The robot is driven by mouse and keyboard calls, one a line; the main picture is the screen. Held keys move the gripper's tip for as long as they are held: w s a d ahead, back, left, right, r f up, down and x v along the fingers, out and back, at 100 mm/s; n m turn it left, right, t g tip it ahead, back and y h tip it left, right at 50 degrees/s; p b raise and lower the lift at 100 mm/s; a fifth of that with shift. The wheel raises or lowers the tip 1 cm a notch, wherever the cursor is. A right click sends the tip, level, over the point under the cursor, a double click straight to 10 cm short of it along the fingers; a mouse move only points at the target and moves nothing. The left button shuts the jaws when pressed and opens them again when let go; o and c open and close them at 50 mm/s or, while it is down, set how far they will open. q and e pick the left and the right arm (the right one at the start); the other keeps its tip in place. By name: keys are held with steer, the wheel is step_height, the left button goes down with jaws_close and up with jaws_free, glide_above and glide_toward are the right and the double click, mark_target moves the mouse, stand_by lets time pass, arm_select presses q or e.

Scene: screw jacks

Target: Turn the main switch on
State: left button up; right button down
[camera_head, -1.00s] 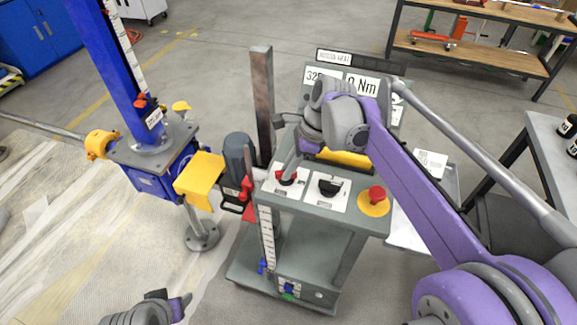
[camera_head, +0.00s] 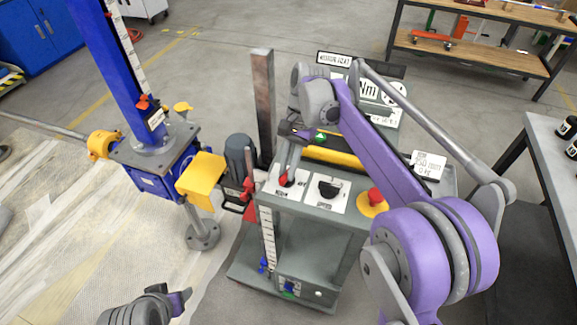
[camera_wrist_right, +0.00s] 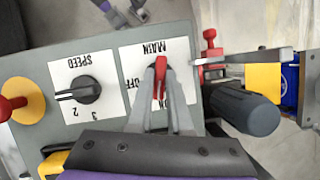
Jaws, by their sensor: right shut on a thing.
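The main switch has a small red handle (camera_wrist_right: 160,75) on a white plate (camera_wrist_right: 129,58) marked MAIN, OFF and, partly covered, ON. In the right wrist view the handle stands nearly upright in the picture, its lower end by the partly hidden ON mark. My right gripper (camera_wrist_right: 160,88) is shut on this handle, one finger on each side. In the head view the red handle (camera_head: 285,181) shows just under my right gripper's fingertips (camera_head: 287,175). My left gripper (camera_head: 172,303) is low in the head view, away from the panel; its jaw opening is unclear.
Beside the switch are a black SPEED knob (camera_head: 327,188) and a red emergency button (camera_head: 375,196) on a yellow disc. A display box (camera_head: 350,62) stands behind. A grey motor (camera_head: 240,153) and yellow block (camera_head: 201,178) sit close on the left.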

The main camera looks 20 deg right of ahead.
steer(key=shift+w+n+g+h, duration=0.1)
steer(key=shift+n+g+h, duration=0.25)
steer(key=shift+n, duration=1.05)
steer(key=c, duration=0.8)
jaws_free()
steer(key=shift+c, duration=0.2)
steer(key=p+v, duration=0.1)
steer(key=v, duration=1)
steer(key=shift+a+p, duration=0.15)
steer(key=shift+p, duration=0.15)
steer(key=shift+f, duration=0.1)
